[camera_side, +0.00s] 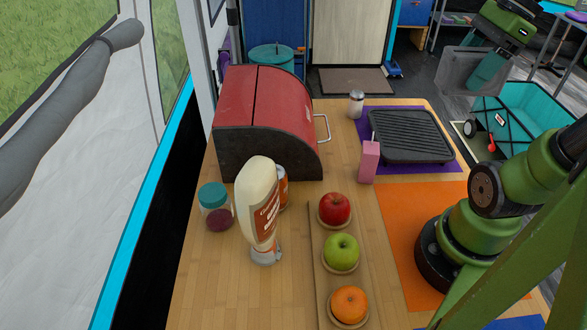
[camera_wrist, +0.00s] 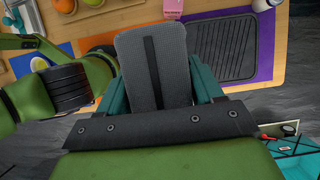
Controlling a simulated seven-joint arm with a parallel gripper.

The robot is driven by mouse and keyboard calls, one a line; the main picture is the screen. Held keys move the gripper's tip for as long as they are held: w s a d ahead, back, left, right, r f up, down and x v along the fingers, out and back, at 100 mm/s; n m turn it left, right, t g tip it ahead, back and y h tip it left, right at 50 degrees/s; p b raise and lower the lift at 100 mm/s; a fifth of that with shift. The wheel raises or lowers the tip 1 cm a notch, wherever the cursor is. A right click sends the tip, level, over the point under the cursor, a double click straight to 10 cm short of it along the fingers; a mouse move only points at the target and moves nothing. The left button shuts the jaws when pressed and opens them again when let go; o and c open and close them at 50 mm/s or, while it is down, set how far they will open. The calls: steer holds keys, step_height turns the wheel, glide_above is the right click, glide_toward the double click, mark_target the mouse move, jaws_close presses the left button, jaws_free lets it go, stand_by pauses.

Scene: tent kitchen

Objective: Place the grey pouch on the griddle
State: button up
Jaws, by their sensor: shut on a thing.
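The grey pouch (camera_side: 456,72) is held in my gripper (camera_side: 487,70) at the upper right of the side view, in the air. In the wrist view the grey pouch (camera_wrist: 140,68), with a dark stripe down its middle, sits between the teal fingers of my gripper (camera_wrist: 160,88). The black ribbed griddle (camera_side: 410,135) lies on a purple mat (camera_side: 366,128) at the table's far right. The griddle (camera_wrist: 222,45) also shows in the wrist view, right of the pouch and apart from it in the picture.
A pink carton (camera_side: 369,162) stands by the griddle's left edge. A salt shaker (camera_side: 356,104) stands behind it. A red bread box (camera_side: 266,118), a squeeze bottle (camera_side: 258,205) and fruit on a wooden board (camera_side: 323,262) occupy the left and middle. An orange mat (camera_side: 398,220) lies nearer me.

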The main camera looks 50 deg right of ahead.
step_height(320, 180, down, 16)
glide_toward(399, 132)
steer(key=shift+w+a+f, duration=0.3)
steer(key=shift+w+a, duration=0.25)
steer(key=shift+a, duration=0.1)
steer(key=shift+w+d+f, duration=0.1)
steer(key=shift+f, duration=1.65)
steer(key=shift+f, duration=0.15)
steer(key=o, duration=1.1)
